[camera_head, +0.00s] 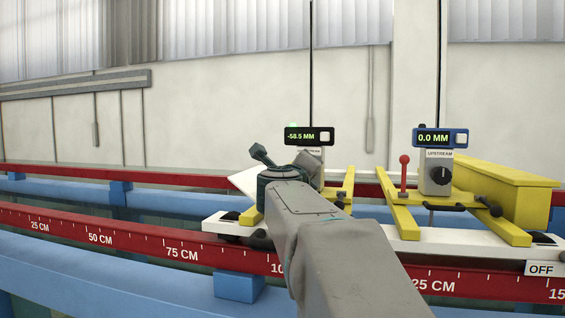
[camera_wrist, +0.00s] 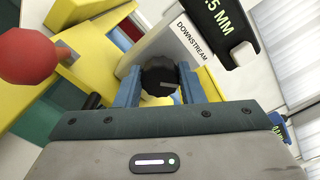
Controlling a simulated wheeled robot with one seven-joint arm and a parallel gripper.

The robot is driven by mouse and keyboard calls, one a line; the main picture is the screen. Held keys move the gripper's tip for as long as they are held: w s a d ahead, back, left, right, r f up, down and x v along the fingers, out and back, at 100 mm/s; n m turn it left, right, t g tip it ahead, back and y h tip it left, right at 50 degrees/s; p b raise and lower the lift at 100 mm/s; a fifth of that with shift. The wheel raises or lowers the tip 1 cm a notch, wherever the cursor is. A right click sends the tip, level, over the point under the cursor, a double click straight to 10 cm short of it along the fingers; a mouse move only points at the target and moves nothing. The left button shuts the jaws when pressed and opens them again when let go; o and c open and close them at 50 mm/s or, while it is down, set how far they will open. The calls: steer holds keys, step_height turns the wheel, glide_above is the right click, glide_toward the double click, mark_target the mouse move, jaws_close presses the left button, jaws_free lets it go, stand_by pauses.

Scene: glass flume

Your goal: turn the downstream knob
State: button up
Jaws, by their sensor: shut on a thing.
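The downstream knob (camera_wrist: 160,80) is black and round, on a white box (camera_wrist: 172,44) labelled DOWNSTREAM in the wrist view. My gripper (camera_wrist: 160,88) has its two blue fingers on either side of the knob and is shut on it. In the head view my arm hides the knob and most of its box. The black display (camera_head: 309,136) above it reads -58.5 MM; part of it also shows in the wrist view (camera_wrist: 222,22).
A second gauge with a blue-cased display (camera_head: 440,138) at 0.0 MM and an UPSTREAM knob (camera_head: 440,176) stands right. A red ball-topped lever (camera_head: 404,172) is beside it; another red ball (camera_wrist: 28,62) is near my gripper. A red scaled rail (camera_head: 130,238) runs along the front.

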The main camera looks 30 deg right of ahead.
steer(key=shift+n+p, duration=0.85)
steer(key=shift+n, duration=0.45)
steer(key=shift+n, duration=0.3)
steer(key=o, duration=1)
steer(key=b+v, duration=0.2)
steer(key=v, duration=1.2)
steer(key=shift+w, duration=0.15)
